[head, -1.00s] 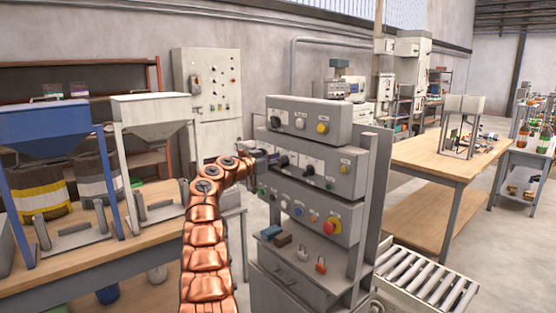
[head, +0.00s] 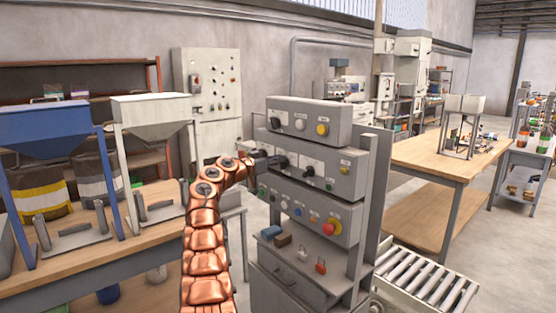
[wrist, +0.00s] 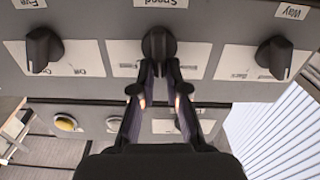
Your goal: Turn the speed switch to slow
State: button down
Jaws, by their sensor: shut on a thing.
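The speed switch (wrist: 158,44) is a dark rotary knob under an upside-down "Speed" label in the wrist view. It sits between two like knobs and stands about upright in that picture. My gripper (wrist: 160,72) has its two fingers closed on the knob from either side. The small print around the switch is too blurred to read.
A left knob (wrist: 43,48) and a right knob (wrist: 275,57) flank the switch in the wrist view. Boxes with buttons sit above and below, including a red button (head: 327,230). A roller conveyor (head: 425,280) stands right, a wooden bench (head: 90,275) left.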

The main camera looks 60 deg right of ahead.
jog(key=shift+w+d+f+n+p, duration=0.15)
jog(key=shift+n+p, duration=0.55)
jog(key=shift+n, duration=0.8)
jog(key=shift+w+a+f+n+p, duration=0.15)
jog(key=shift+n+p, duration=0.5)
jog(key=shift+n, duration=0.85)
jog(key=shift+w+d+f+n+p, duration=0.2)
jog(key=shift+n+p, duration=0.5)
jog(key=shift+n, duration=0.8)
jog(key=shift+r, duration=0.1)
jog(key=c, duration=1.2)
grip_release()
jog(key=shift+w, duration=0.1)
jog(key=shift+a, duration=0.1)
jog(key=v, duration=1.2)
